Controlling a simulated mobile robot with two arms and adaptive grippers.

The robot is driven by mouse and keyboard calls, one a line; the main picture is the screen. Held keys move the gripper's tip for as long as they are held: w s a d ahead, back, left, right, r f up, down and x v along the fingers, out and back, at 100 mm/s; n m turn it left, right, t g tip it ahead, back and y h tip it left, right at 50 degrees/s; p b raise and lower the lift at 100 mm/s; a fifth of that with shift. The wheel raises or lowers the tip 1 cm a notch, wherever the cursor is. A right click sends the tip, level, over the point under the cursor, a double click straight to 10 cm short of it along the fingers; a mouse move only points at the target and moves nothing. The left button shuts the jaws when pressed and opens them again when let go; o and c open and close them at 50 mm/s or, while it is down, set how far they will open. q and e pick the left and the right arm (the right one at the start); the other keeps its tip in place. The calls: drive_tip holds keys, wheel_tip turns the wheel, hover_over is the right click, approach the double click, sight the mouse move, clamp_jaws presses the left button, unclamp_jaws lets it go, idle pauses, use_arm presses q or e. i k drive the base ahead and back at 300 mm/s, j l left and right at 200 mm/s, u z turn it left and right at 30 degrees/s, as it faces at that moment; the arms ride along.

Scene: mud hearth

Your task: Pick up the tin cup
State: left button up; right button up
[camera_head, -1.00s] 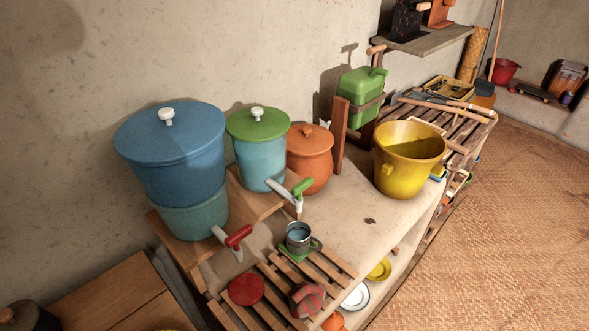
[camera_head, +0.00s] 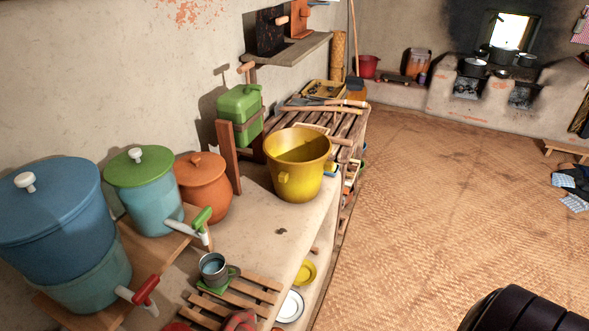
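The tin cup (camera_head: 214,268) is a small grey metal cup with a bluish inside. It stands upright on a green coaster (camera_head: 217,287) at the far end of a slatted wooden rack (camera_head: 246,296), on the pale ledge. The red-handled tap (camera_head: 140,292) of the blue dispenser is to its left, and the green-handled tap (camera_head: 196,224) is behind it. Neither gripper is in view. A dark rounded part at the bottom right looks like part of my own arm, well away from the cup.
Blue dispenser (camera_head: 55,215), green-lidded dispenser (camera_head: 146,195) and clay pot (camera_head: 203,187) line the wall. A yellow bucket (camera_head: 297,165) stands behind the cup on the ledge. A white plate (camera_head: 290,307) lies low beside the rack. The woven floor mat (camera_head: 440,210) is mostly clear.

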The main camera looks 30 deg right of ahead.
sight(212, 267)
drive_tip(key=l, duration=1.45)
